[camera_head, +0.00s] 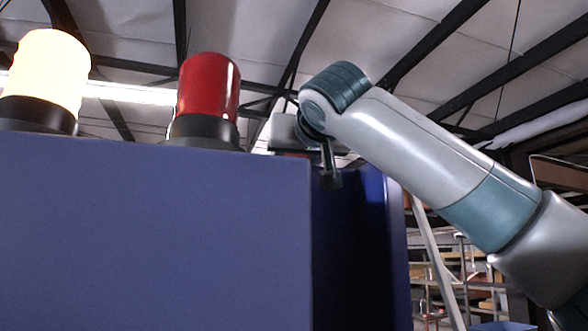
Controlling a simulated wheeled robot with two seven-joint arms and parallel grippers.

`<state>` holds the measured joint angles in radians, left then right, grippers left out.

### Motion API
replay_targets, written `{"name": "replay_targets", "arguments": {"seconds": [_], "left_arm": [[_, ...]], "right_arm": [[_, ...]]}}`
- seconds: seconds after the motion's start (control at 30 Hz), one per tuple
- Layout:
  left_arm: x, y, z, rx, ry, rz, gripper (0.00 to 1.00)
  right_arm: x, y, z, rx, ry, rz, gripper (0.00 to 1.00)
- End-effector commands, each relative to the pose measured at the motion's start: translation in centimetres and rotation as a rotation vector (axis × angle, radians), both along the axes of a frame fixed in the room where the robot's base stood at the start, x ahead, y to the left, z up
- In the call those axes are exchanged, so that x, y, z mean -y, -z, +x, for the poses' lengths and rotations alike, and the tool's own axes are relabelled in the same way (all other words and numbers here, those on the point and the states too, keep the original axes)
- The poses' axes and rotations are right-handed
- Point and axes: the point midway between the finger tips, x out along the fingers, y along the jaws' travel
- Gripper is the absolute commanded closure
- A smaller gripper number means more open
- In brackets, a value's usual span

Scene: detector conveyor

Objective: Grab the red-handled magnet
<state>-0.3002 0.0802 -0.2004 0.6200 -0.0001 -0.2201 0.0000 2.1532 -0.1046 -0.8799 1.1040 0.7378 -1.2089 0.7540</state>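I cannot make out a red-handled magnet in the head view. My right arm comes in from the right, and its gripper (330,172) hangs down at the right top edge of the blue housing (160,240). Only one dark finger shows clearly, so its opening and anything in it cannot be told. A small dark reddish patch shows behind the housing's top edge beside the gripper, too small to identify. My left gripper is not in view.
A lit pale-yellow lamp (48,70) and a red lamp (208,90) stand on top of the housing. A dark blue recess or panel (350,250) lies right of its front face. Shelves (470,270) stand in the background at the lower right.

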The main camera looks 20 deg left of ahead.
Motion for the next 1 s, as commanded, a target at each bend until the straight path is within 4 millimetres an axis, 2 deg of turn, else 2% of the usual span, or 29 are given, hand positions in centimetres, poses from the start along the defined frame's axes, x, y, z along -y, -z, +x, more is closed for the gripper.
{"name": "replay_targets", "arguments": {"seconds": [0.47, 0.67, 0.87, 1.0], "left_arm": [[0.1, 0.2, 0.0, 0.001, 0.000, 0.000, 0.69], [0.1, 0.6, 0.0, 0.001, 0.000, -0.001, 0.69], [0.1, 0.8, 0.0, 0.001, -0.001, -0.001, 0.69], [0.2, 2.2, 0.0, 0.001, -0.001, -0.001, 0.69]], "right_arm": [[0.0, -0.6, -0.1, 0.002, 0.000, 0.001, 0.84], [0.0, -1.8, -0.1, 0.001, 0.000, 0.003, 0.84], [-0.1, -4.0, -0.2, 0.001, -0.001, 0.002, 0.84], [2.9, -5.6, -0.7, 0.003, 0.001, 0.005, 0.84]]}}
